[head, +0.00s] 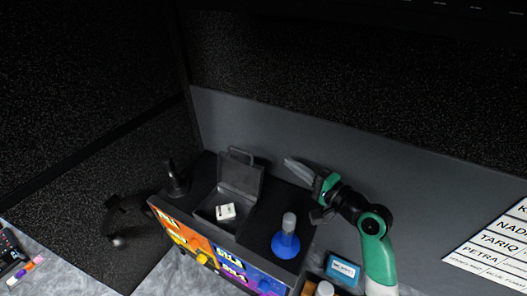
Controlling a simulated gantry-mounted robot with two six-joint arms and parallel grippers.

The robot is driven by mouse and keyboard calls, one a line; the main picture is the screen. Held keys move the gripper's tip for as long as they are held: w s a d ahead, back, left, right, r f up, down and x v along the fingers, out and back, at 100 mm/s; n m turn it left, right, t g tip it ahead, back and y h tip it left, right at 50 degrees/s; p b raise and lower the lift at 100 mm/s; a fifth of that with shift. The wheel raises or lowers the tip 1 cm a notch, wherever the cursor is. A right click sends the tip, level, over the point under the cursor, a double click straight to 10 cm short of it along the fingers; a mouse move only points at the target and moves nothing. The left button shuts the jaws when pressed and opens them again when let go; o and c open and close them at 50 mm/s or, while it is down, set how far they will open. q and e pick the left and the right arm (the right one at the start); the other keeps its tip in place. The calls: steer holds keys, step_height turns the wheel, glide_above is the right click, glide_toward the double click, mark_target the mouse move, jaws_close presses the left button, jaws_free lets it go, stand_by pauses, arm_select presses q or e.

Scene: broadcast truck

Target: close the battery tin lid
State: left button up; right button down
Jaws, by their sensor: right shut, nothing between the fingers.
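The battery tin (232,226) is a dark grey box on the black top of a cabinet, left of centre in the head view. Its lid (240,180) stands open and upright at the back edge, with a loop handle on top. A small white block (225,211) lies inside the tin. My right gripper (291,164), on a green and white arm, is shut and empty. Its fingertips point left toward the lid and appear just right of it, with a gap in the picture. My left gripper is not in view.
A blue bottle (286,243) with a grey neck stands right of the tin. A dark upright object (176,182) stands at the cabinet's left end. A blue labelled box (343,270) is at lower right. A grey wall panel (430,190) rises behind the cabinet.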

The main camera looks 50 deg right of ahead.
steer(key=w+a, duration=0.3)
steer(key=w, duration=0.6)
steer(key=shift+b, duration=0.45)
steer(key=shift+w+r, duration=0.1)
steer(key=shift+w, duration=0.05)
